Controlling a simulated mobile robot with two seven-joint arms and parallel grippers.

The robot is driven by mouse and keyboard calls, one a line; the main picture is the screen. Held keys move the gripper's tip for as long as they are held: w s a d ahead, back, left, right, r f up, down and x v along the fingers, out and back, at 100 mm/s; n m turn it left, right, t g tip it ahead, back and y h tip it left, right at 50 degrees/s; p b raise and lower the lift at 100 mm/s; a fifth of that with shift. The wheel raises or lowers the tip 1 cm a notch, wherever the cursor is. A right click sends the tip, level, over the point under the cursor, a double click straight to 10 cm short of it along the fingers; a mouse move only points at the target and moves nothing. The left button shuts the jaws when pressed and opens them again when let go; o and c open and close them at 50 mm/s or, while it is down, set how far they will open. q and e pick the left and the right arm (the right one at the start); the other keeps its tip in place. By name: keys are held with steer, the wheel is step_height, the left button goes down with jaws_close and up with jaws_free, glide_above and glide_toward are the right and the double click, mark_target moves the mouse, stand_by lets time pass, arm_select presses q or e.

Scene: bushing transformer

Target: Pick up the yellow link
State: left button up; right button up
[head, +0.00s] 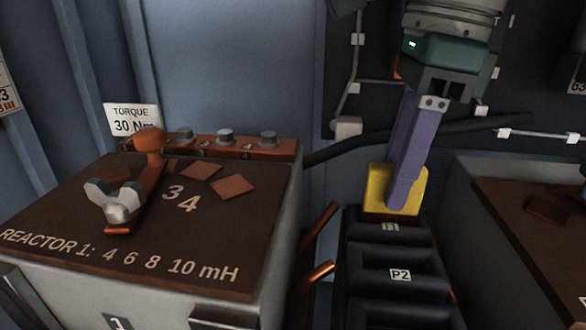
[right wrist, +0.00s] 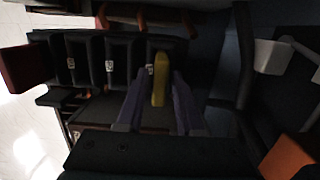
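The yellow link (head: 377,190) stands at the far end of the black ribbed block in the head view, behind the label. In the right wrist view, the yellow link (right wrist: 159,82) shows edge-on as a narrow upright strip. My right gripper (head: 405,198) reaches down from above with its purple fingers, which cover part of the link in the head view. In the right wrist view, the fingers of my right gripper (right wrist: 160,78) are on either side of the link, with a dark gap on each side. The left gripper is not in view.
The reactor box (head: 120,240) stands left, with a wing-shaped handle (head: 122,208) and bolts on top. The black ribbed block (head: 400,285) carries labels such as P2. A dark cable (head: 345,148) runs behind my right gripper. Another box (head: 480,225) stands close on the right.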

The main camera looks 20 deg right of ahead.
jaws_close()
stand_by(1.0)
